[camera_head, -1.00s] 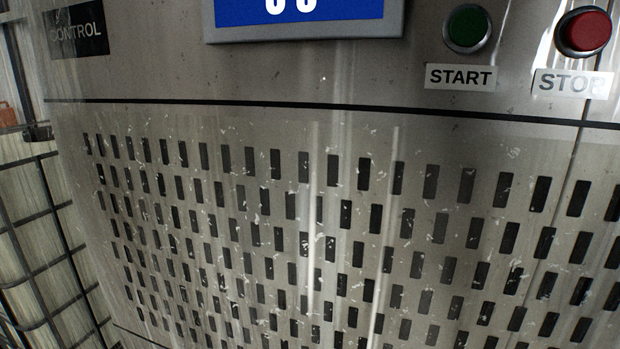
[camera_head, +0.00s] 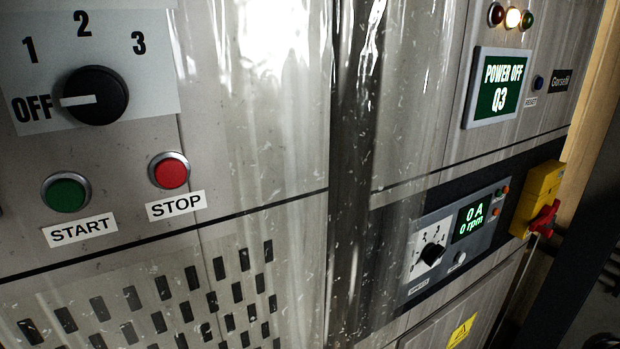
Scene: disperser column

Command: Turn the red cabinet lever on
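The red cabinet lever (camera_head: 543,219) is at the right of the head view. It is a red handle on a yellow box (camera_head: 539,198) fixed at the right edge of the metal cabinet. A screen (camera_head: 496,87) above and left of it reads "POWER OFF Q3". Neither of my grippers is in view, and nothing touches the lever.
A black rotary knob (camera_head: 95,95) points to OFF at the upper left. Green START (camera_head: 66,192) and red STOP (camera_head: 169,171) buttons sit below it. A panel (camera_head: 459,236) reads "0 A 0 rpm". A dark vertical post (camera_head: 585,200) stands right of the lever.

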